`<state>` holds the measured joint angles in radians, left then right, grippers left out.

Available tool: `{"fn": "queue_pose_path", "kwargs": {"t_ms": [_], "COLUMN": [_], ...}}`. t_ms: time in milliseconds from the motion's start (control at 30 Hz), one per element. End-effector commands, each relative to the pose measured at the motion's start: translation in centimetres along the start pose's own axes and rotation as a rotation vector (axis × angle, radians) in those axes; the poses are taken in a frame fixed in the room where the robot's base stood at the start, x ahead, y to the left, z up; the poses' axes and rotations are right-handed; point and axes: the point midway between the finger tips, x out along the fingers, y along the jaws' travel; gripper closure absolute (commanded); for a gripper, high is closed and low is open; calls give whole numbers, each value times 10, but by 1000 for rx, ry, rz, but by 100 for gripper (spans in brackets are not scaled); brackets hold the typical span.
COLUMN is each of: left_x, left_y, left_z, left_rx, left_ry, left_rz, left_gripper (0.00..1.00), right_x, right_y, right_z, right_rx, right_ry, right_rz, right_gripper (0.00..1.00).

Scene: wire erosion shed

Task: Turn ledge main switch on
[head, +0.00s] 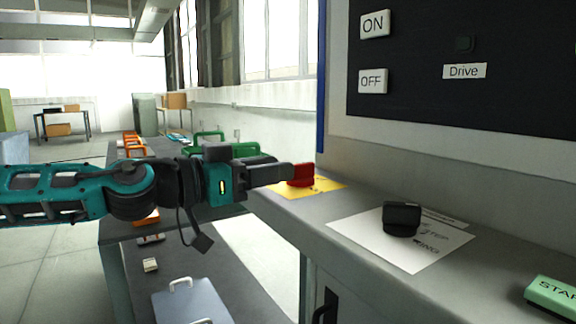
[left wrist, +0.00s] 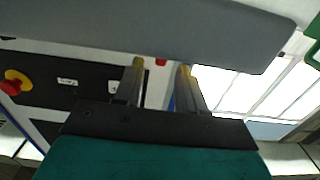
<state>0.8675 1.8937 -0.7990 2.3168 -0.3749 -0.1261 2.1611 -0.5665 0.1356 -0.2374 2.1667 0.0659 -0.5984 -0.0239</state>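The ledge main switch appears to be the red knob (head: 301,176) on a yellow plate (head: 328,185) at the left part of the grey ledge. My left gripper (head: 285,173) reaches in from the left, level, with its fingertips right beside the knob. In the left wrist view the two fingers (left wrist: 160,70) stand apart, and a small bit of the red knob (left wrist: 161,62) shows between and beyond them. I cannot tell whether a finger touches it. The knob's left side is hidden by the fingers in the head view. My right gripper is not in view.
A black knob (head: 402,219) sits on a white label further right on the ledge (head: 480,240). A green START block (head: 552,297) is at the right edge. A dark panel (head: 460,105) with ON and OFF plates stands behind. Green and orange handles lie on a bench at left.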

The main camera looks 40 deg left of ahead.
Motion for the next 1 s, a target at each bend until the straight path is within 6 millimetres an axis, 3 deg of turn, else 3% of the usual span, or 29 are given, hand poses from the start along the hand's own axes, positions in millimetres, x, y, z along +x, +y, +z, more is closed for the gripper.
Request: {"fn": "queue_pose_path", "kwargs": {"t_ms": [367,967,1000], "left_x": [27,36,36], "left_y": [1,0,0], "left_z": [-2,0,0], "left_rx": [-6,-4,-4], "left_ry": [-1,1,1], "left_rz": [4,-1,-1], "left_gripper": [60,60,64], "right_x": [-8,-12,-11], "right_y": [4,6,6], "right_z": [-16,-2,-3], "right_rx": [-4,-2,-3], "right_ry": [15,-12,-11], "right_rz": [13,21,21], "right_gripper": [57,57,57]}}
